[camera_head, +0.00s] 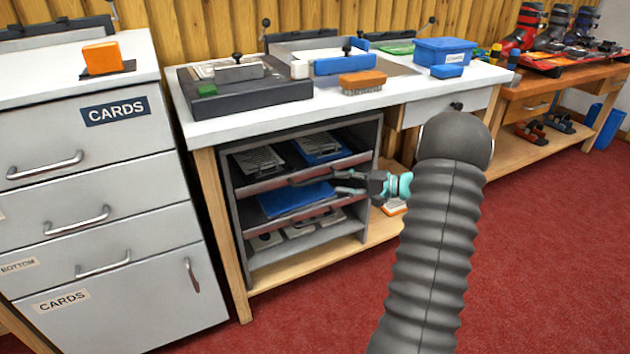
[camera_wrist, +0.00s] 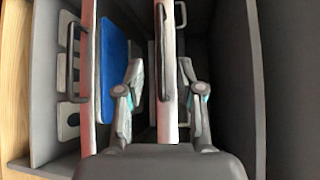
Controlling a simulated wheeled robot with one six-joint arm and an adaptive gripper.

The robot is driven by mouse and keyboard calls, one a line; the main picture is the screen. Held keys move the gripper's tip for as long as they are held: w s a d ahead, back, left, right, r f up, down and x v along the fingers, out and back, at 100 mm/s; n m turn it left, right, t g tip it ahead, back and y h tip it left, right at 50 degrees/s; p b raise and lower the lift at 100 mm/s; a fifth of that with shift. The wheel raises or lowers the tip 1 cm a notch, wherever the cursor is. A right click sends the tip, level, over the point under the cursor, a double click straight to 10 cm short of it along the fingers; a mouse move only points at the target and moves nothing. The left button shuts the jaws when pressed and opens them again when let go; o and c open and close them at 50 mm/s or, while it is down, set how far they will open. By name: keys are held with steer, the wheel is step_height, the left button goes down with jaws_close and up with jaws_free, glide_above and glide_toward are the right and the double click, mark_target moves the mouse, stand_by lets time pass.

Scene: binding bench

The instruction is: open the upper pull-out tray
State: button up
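The upper pull-out tray (camera_head: 268,184) is in the dark cabinet under the bench, with a grey item and a blue item on it. It looks pushed in. Its front bar handle (camera_head: 316,178) is partly beside my gripper (camera_head: 343,182). In the wrist view, the tray's pale front edge (camera_wrist: 168,110) and a dark bar handle (camera_wrist: 162,50) lie between the spread fingers of my gripper (camera_wrist: 162,95). My gripper is open around them. I cannot tell whether either finger touches the handle.
A lower tray (camera_head: 303,215) with a blue item sits just below, with grey items beneath it. The cabinet's side walls (camera_head: 228,215) flank the trays. A drawer unit (camera_head: 90,170) stands left. Red floor (camera_head: 300,320) in front is clear.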

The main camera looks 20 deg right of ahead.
mark_target(317, 181)
steer(key=x, duration=0.8)
steer(key=shift+w+a+p, duration=0.15)
steer(key=shift+p, duration=0.2)
steer(key=shift+c, duration=0.2)
jaws_close()
